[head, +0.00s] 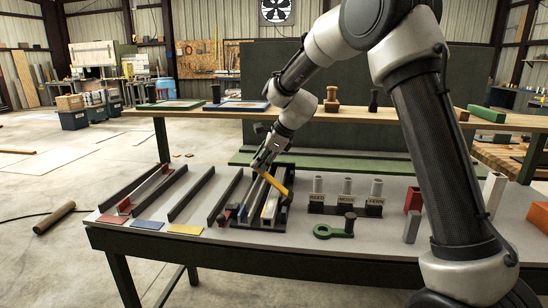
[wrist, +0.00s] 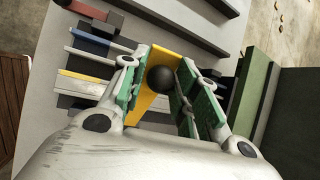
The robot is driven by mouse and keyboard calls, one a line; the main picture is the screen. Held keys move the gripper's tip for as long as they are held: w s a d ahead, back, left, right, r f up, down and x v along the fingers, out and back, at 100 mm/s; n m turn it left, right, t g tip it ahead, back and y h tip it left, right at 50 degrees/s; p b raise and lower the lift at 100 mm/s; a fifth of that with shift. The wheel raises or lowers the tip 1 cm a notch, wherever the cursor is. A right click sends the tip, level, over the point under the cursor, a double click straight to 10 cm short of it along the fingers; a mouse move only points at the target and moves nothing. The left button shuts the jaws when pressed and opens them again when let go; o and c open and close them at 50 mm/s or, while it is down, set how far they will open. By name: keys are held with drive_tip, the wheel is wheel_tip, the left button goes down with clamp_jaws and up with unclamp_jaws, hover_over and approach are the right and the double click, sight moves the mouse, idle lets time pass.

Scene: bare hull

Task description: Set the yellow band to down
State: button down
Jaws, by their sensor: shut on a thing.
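The yellow band (head: 277,187) is a flat bar raised at a slant above the dark slotted unit (head: 283,219) on the grey table. In the wrist view the yellow band (wrist: 166,52) runs between my fingers, with a dark round knob (wrist: 160,79) in front of it. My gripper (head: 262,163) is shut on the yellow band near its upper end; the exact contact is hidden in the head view. Beside it in the unit lie a blue bar (head: 252,199) and a whitish bar (head: 270,205), both lower.
Dark rails (head: 190,195) and flat red, blue and yellow plates (head: 186,230) lie to the left. A raised wooden shelf (head: 200,113) runs behind.

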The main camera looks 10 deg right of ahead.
drive_tip(key=shift+w+a+f+n+g+h, duration=0.15)
drive_tip(key=shift+w+a+f+g+h, duration=0.3)
drive_tip(key=shift+a+f+h, duration=0.75)
drive_tip(key=shift+w+a+f+n+g+h, duration=0.3)
drive_tip(key=shift+a+f+h, duration=0.5)
drive_tip(key=shift+f+h, duration=0.8)
drive_tip(key=shift+w+a+f+n+g+h, duration=0.1)
drive_tip(key=shift+w+a+f+g+h, duration=0.45)
drive_tip(key=shift+a+f+h, duration=0.85)
drive_tip(key=shift+d+f+y, duration=0.35)
drive_tip(key=shift+d+y, duration=0.05)
drive_tip(key=c, duration=1.1)
unclamp_jaws()
drive_tip(key=shift+d+f, duration=0.1)
drive_tip(key=shift+c, duration=0.2)
drive_tip(key=shift+s, duration=0.1)
drive_tip(key=v, duration=1.2)
